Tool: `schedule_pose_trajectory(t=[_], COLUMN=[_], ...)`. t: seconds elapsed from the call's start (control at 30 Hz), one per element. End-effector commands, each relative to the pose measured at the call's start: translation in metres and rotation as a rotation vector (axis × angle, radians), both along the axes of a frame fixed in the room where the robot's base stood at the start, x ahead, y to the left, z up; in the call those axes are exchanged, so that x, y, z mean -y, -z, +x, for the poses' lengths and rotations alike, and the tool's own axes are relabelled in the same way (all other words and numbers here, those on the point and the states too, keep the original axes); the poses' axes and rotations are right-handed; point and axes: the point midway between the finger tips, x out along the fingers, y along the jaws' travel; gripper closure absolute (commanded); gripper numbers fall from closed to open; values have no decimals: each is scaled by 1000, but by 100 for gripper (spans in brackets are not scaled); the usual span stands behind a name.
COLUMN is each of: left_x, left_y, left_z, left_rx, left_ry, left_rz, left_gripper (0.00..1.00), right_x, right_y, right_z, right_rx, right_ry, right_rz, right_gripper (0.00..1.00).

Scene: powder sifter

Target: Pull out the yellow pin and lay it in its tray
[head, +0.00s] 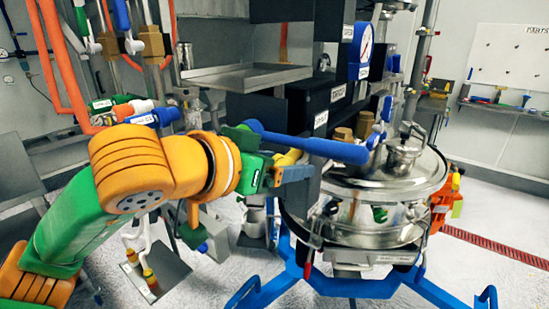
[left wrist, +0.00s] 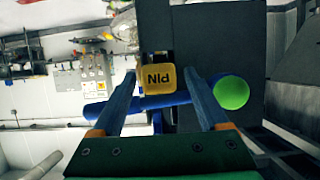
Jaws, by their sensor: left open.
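The yellow pin (left wrist: 156,80) shows in the left wrist view as a square yellow head marked PIN, upside down. In the head view a little of its yellow (head: 289,157) shows beside my left gripper (head: 292,172), just below a long blue handle. My left gripper (left wrist: 160,73) is open, with one finger on each side of the pin head and gaps visible between. The pin's shaft is hidden. A shallow metal tray (head: 245,77) stands up behind my arm, and another flat metal plate (head: 160,272) lies low down. I cannot tell which is the pin's tray.
The blue handle (head: 315,147) runs close above the gripper; it also crosses behind the pin in the left wrist view (left wrist: 100,108). The steel sifter vessel (head: 385,190) stands right of the gripper on a blue frame (head: 350,287). A dark column (head: 300,110) is close behind.

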Motion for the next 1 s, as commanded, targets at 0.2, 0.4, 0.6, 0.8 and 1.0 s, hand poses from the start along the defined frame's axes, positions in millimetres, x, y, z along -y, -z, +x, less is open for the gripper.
schedule_pose_trajectory(t=[0.2,0.4,0.6,0.8,1.0], left_x=[0,0,-3,-7,-12], left_y=[0,0,0,0,0], left_z=[0,0,-3,-9,-15], left_rx=[-1,-1,2,1,0], left_ry=[0,0,-2,0,-1], left_rz=[-1,-1,-1,-2,-1], left_gripper=[66,100,100,100,100], right_x=[2,4,4,5,5], right_y=[0,0,3,7,10], right_z=[0,1,1,1,1], right_rx=[1,1,2,2,2], right_ry=[-1,-2,-2,-2,-1], right_rz=[-3,-6,-7,-7,-7], right_gripper=[50,50,50,50,50])
